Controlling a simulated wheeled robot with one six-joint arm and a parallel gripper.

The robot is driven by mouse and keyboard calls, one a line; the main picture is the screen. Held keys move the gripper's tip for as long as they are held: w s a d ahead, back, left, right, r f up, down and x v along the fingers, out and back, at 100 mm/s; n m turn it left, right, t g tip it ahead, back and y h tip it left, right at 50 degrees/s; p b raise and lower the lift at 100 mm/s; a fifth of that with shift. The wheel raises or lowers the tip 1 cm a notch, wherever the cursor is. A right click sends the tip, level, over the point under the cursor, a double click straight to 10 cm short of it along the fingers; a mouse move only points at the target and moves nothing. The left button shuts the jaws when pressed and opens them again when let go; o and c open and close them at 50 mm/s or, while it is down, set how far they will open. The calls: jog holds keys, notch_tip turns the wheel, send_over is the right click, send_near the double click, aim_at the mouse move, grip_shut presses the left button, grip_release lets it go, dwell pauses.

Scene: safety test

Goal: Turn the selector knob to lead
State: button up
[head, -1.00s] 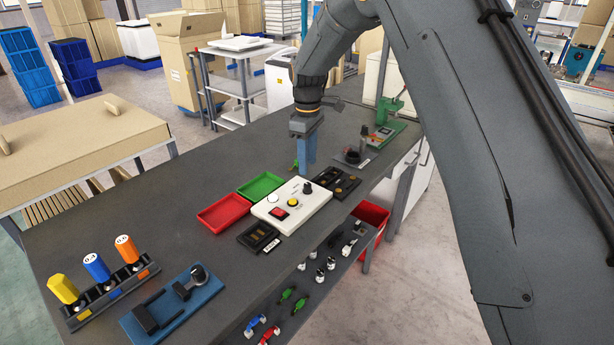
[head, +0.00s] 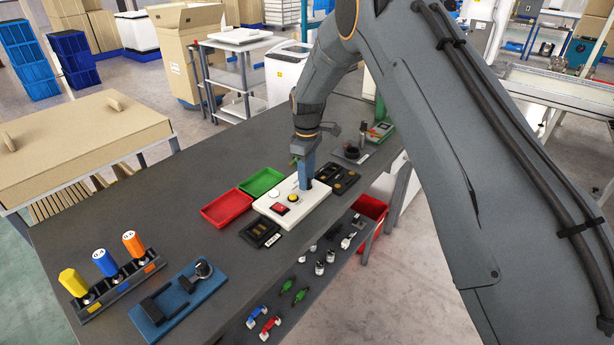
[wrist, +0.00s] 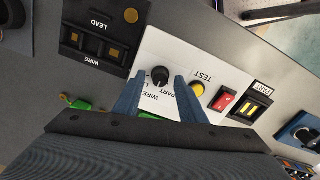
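The selector knob (wrist: 160,76) is black with a white pointer mark and sits on the white control panel (wrist: 209,77). Printed labels around it read PART and WIRE, with a third label partly hidden. In the head view the panel (head: 268,207) lies on the bench, and the knob is mostly hidden behind my gripper (head: 306,188). In the wrist view my gripper (wrist: 154,90) is open, its two blue fingers on either side of the knob. Whether the fingertips touch the knob or panel cannot be told.
The panel also has a yellow TEST button (wrist: 197,89) and a red switch (wrist: 223,100). A black LEAD/WIRE fixture (wrist: 94,48) and a PART tray (wrist: 250,106) flank it. Red (head: 226,212) and green (head: 261,182) trays lie close by.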

grip_shut()
jog(key=shift+m, duration=0.3)
jog(key=m+b, duration=0.2)
jog(key=shift+m, duration=0.4)
jog(key=m+b, duration=0.1)
jog(key=m, duration=0.1)
jog(key=shift+m, duration=0.4)
jog(key=m+b, duration=0.1)
jog(key=m, duration=0.4)
jog(key=shift+d+m+b, duration=0.1)
jog(key=shift+m+b, duration=0.2)
jog(key=shift+b, duration=0.1)
jog(key=shift+o, duration=0.7)
grip_release()
